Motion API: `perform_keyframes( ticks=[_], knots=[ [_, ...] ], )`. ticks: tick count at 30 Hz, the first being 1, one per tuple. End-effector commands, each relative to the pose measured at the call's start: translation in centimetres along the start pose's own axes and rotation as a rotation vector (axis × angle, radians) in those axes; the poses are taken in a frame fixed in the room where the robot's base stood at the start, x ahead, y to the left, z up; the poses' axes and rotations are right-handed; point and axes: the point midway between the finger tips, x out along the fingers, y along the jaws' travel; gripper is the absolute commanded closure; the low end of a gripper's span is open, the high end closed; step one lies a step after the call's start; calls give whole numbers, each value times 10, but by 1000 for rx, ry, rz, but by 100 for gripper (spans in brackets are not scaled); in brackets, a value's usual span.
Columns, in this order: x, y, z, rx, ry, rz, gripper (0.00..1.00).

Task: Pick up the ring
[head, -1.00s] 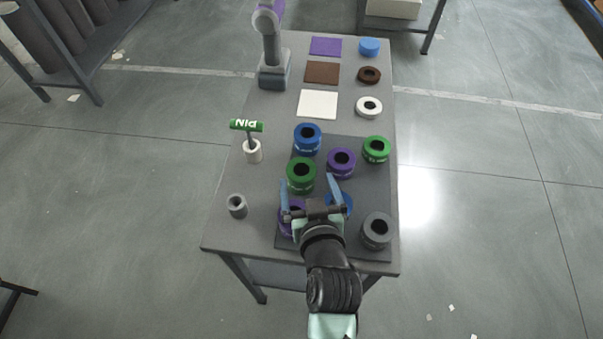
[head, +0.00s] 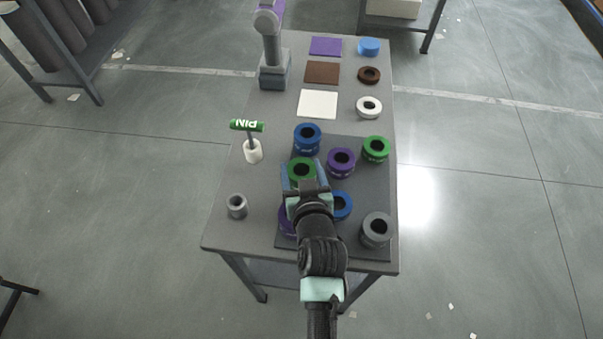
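Several short, thick rings stand on the dark mat (head: 352,185) on the table. My gripper (head: 302,167) is at the green ring (head: 301,164) left of the mat's middle, one finger at each side of it. Whether the fingers touch it is too small to tell. My gripper hides the near part of this ring. A blue ring (head: 307,134) is behind it and a purple ring (head: 341,159) to its right. Another green ring (head: 376,147) is at the right. A blue ring (head: 342,205) and a purple ring (head: 286,219) are partly hidden by my arm. A grey ring (head: 376,230) is at the front right.
A green sign reading PIN (head: 247,126) stands in a white base (head: 253,152) at the left. A small grey ring (head: 237,206) is near the left edge. Brown (head: 368,75) and white rings (head: 369,107), coloured squares (head: 317,104) and a grey post (head: 274,70) are farther back.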

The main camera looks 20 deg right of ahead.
Motion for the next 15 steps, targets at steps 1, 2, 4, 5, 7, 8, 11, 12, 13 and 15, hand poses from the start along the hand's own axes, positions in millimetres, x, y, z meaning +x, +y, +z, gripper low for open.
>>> perform_keyframes(
  ticks=[1,2,4,5,7,8,11,12,13,15],
  knots=[
    [0,0,0,0,0,0,54],
    [0,0,0,0,0,0,59],
    [0,0,0,0,0,0,72],
    [0,0,0,0,0,0,77],
    [0,0,0,0,0,0,90],
    [0,0,0,0,0,0,95],
    [0,0,-2,-1,4,1,100],
    [0,0,-2,-1,4,1,100],
    [0,0,-2,-1,4,1,100],
    [0,0,-2,-1,4,1,100]
  ],
)
